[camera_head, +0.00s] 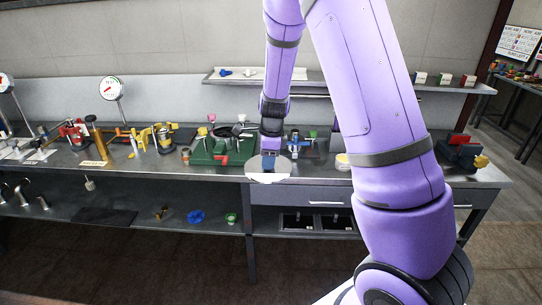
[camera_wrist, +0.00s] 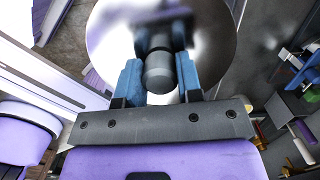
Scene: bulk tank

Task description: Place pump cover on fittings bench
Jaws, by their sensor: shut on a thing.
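The pump cover (camera_head: 257,173) is a round, pale metal disc with a dark knob. In the wrist view the shiny disc (camera_wrist: 220,60) fills the top middle, beyond the fingers. My gripper (camera_wrist: 160,78) has its two blue fingers shut on the grey knob between them. In the head view my gripper (camera_head: 268,163) holds the disc at the front edge of the long metal bench (camera_head: 215,181). Whether the disc touches the bench top cannot be told. My arm hides part of the bench behind it.
A green fixture (camera_head: 208,152) with pegs stands left of the disc. A red and dark vise (camera_head: 459,152) stands at the right end. A wall shelf (camera_head: 345,82) runs above; drawers (camera_head: 300,198) lie below.

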